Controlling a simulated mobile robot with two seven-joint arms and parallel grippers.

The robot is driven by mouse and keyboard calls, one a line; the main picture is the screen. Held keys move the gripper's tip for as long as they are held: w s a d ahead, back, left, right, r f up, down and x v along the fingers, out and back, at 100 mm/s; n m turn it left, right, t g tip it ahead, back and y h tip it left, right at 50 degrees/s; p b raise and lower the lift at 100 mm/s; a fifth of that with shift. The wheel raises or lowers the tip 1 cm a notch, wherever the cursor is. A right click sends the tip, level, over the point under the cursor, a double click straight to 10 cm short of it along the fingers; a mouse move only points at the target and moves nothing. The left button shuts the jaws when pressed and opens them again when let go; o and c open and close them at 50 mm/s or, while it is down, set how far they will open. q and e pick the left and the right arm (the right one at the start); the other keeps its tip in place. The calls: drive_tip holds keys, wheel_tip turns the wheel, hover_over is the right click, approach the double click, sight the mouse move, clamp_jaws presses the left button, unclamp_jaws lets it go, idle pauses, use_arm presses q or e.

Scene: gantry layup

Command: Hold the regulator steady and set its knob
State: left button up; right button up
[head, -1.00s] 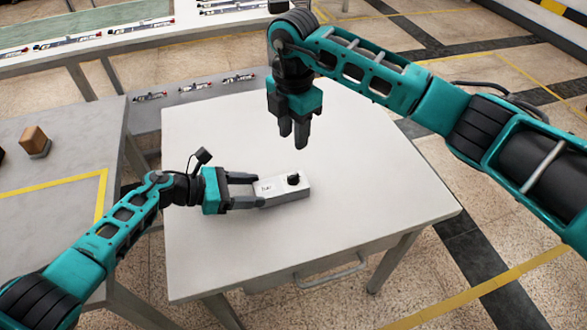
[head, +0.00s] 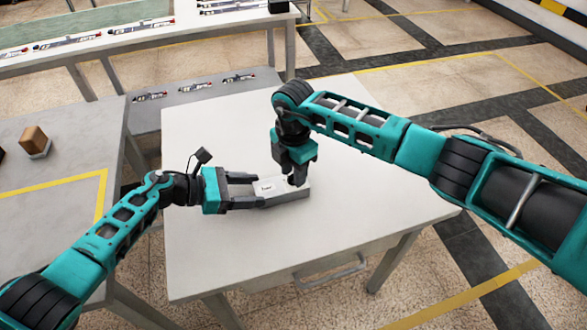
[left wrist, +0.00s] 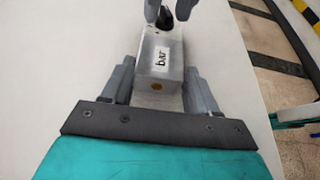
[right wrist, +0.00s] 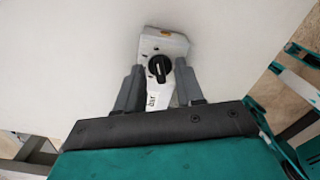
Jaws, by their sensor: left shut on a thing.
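The regulator (head: 270,190) is a pale grey box with a "bar" label, lying on the white table. My left gripper (head: 260,191) is shut on its left end, one finger along each side, as the left wrist view (left wrist: 160,72) shows. The black round knob (right wrist: 158,68) is on the box's top face, with a white pointer line running nearly up and down in the right wrist view. My right gripper (head: 294,182) points down over the knob. Its fingers are open, one on either side of the knob with gaps. In the head view it mostly hides the knob.
The white table (head: 350,220) is otherwise clear. A grey table (head: 50,222) at the left carries a brown block (head: 33,138) near yellow tape. Several small slim parts lie on a low grey shelf (head: 190,110) and on the bench behind.

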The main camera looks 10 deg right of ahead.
drive_tip(key=shift+c, duration=0.3)
clamp_jaws()
